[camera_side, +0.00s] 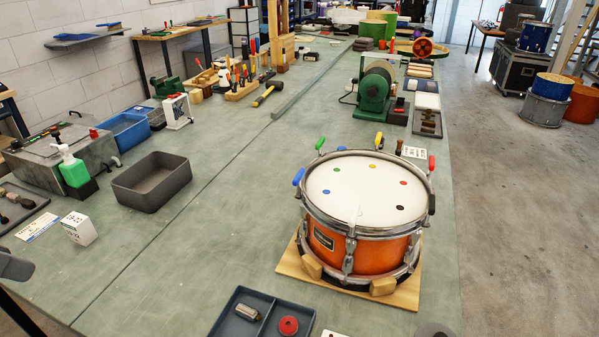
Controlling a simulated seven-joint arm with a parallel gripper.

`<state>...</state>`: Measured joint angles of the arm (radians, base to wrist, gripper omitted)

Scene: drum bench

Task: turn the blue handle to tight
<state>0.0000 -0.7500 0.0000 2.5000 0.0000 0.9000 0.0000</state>
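The blue handle (298,177) sticks out at the left rim of the orange snare drum (358,252), tilted outward, with its lower end at the metal hoop. A blue dot (326,192) is on the white drum head (365,187) near it. Other handles stand around the rim: green (320,144), yellow (379,140), red (432,163) and black (432,204). Nothing touches the blue handle. How tight it is cannot be told from this view.
The drum sits on a wooden board (290,265) near the bench's right edge. A divided dark tray (222,318) with a red disc (288,326) is in front. A grey bin (152,181) stands left. A green machine (375,92) is behind.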

